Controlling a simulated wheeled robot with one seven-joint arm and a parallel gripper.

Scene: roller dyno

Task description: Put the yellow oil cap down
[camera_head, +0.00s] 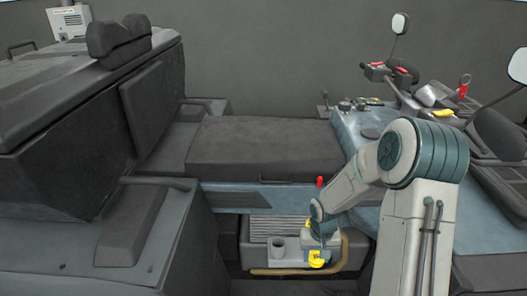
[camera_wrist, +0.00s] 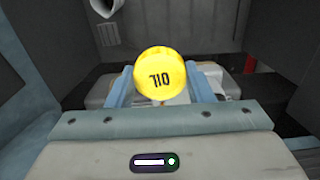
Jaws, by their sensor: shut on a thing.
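The yellow oil cap (camera_wrist: 160,73) is between the two blue-grey fingers of my gripper (camera_wrist: 160,90) in the wrist view, its round face with the word OIL turned to the camera. My gripper is shut on it. In the head view the yellow oil cap (camera_head: 318,259) shows low in the engine opening under the seat, at the end of my arm. My gripper (camera_head: 318,250) is there too, mostly hidden by its own wrist. I cannot tell whether the cap touches anything beneath it.
A pale engine block (camera_head: 275,253) with a round cup-like opening (camera_head: 278,246) sits left of my gripper. A brown hose (camera_head: 345,252) bends around the right side. The dark seat (camera_head: 262,145) and blue frame (camera_head: 235,198) lie above. A red-topped lever (camera_head: 320,182) stands close to my wrist.

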